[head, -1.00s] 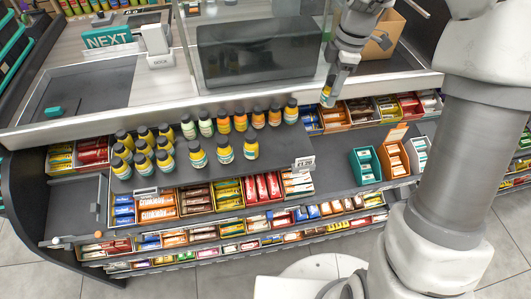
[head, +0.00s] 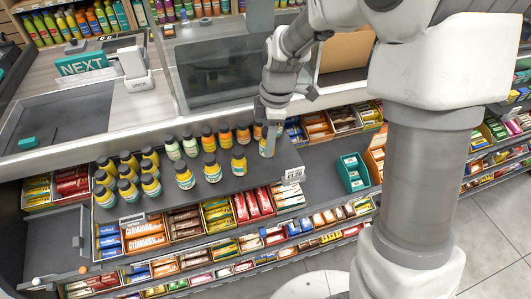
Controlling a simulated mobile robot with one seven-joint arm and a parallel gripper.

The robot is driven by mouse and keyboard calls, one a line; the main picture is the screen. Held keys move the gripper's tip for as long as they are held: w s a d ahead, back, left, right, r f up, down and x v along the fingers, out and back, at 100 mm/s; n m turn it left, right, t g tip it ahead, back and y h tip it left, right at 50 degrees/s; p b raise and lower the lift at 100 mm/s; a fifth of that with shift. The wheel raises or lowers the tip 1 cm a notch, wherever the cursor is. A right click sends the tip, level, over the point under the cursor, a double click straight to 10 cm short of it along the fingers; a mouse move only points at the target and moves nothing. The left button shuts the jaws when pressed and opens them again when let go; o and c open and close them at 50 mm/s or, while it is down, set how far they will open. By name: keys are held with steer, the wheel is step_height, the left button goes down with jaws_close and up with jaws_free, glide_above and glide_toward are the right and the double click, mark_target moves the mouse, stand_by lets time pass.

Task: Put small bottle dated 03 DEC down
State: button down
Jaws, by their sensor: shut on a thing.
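A cluster of yellow bottles (head: 128,190) fills the left end. A teal box (head: 352,172) stands further right, with bare shelf between. Candy boxes (head: 145,233) line the lower shelves. A clear screen rises behind.

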steer(key=shift+s+a+f, duration=0.15)
steer(key=shift+a+f, duration=0.1)
steer(key=shift+f, duration=0.2)
steer(key=shift+f+b, duration=0.4)
steer(key=shift+f, duration=1.3)
steer(key=shift+f, duration=0.15)
steer(key=shift+c, duration=1.5)
jaws_free()
